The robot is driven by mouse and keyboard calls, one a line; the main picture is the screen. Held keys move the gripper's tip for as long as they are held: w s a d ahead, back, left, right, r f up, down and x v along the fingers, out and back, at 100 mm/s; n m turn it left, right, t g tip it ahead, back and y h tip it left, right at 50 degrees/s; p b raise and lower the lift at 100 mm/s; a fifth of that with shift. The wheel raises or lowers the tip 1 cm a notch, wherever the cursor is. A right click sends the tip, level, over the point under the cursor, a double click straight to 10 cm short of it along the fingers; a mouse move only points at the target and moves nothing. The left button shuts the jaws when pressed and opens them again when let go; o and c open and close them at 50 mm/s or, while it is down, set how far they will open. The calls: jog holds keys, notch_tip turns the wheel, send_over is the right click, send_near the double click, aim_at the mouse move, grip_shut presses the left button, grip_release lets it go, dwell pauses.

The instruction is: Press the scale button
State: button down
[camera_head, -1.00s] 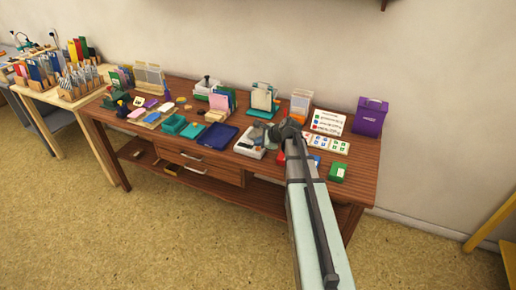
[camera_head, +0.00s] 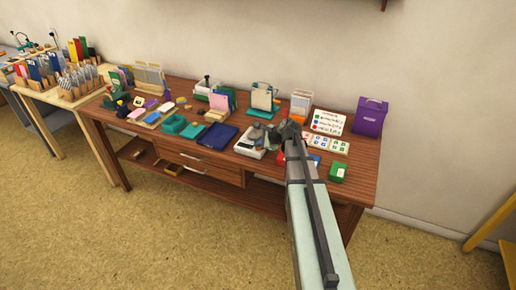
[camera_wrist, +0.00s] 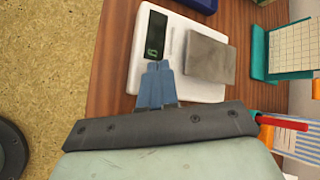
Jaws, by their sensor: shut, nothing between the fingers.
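The scale (camera_wrist: 183,26) is white, with a dark display (camera_wrist: 156,34) and a square grey weighing plate (camera_wrist: 210,58). In the head view the scale (camera_head: 246,148) sits on the brown table, just left of my arm's end. My gripper (camera_wrist: 158,64) is shut and empty. In the wrist view its blue fingertips overlap the scale's front panel, close to the display's lower end and beside the plate. I cannot tell whether they touch it. No button can be made out; the fingers cover part of the panel. In the head view the fingers are too small to make out.
A teal stand (camera_head: 262,98) is behind the scale. A dark blue tray (camera_head: 217,136) lies left of it. The wooden table's front edge (camera_wrist: 108,60) is close to the scale.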

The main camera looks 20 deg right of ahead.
aim_at(260, 150)
jog(key=shift+f, duration=0.2)
dwell(0.4)
jog(key=shift+r, duration=0.45)
notch_tip(260, 150, up, 6)
dwell(1.0)
